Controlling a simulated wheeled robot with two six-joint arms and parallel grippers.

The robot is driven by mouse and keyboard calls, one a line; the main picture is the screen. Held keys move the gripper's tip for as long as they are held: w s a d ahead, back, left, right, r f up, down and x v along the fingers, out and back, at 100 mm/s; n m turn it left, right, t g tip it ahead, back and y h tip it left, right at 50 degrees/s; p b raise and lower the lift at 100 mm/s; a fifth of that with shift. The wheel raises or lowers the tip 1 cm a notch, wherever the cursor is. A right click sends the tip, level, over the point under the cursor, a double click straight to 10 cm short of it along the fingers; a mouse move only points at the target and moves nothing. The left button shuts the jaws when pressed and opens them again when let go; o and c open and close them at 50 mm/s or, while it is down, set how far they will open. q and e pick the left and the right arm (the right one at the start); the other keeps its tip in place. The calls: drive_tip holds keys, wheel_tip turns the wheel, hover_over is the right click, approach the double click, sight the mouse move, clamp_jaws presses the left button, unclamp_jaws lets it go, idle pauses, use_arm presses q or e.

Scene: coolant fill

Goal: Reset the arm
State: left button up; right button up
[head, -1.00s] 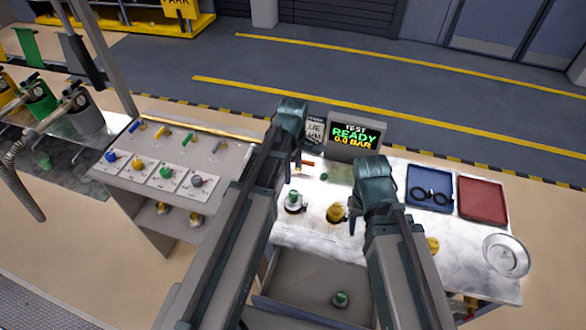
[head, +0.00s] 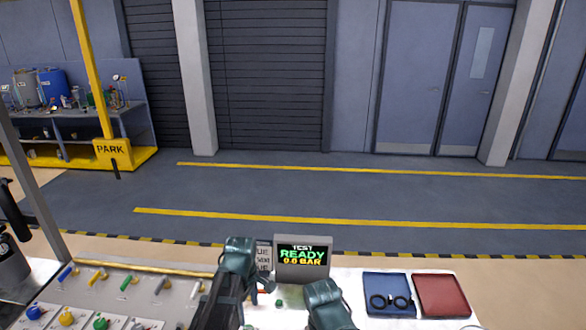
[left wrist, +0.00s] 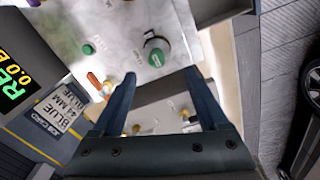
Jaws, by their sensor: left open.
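My left gripper (head: 262,284) is over the white bench top, near the test display, in the head view. In the left wrist view its two fingers (left wrist: 160,76) are spread apart with nothing between them. A green-centred round fitting (left wrist: 156,52) and a small green part (left wrist: 88,48) are on the bench beyond the fingertips. My right gripper (head: 325,297) is at the lower edge of the head view, right of the left one; its fingers are hidden or cut off.
The test display (head: 303,257) reads READY, 0.0 BAR. A blue tray (head: 387,309) with black rings and a red tray (head: 440,295) are to the right. A panel with coloured handles (head: 128,284) is to the left. Open floor lies behind the bench.

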use_arm(q)
drive_tip(key=s+d+f+m+y+b, duration=0.1)
drive_tip(key=s+d+f+m+b, duration=0.8)
drive_tip(key=s+m, duration=0.4)
wheel_tip(320, 180, down, 3)
drive_tip(key=m+b, duration=0.1)
drive_tip(key=m, duration=0.3)
drive_tip(key=shift+d+m, duration=0.2)
drive_tip(key=shift+m, duration=0.1)
use_arm(e)
wheel_tip(320, 180, down, 12)
use_arm(q)
drive_tip(key=shift+r, duration=0.1)
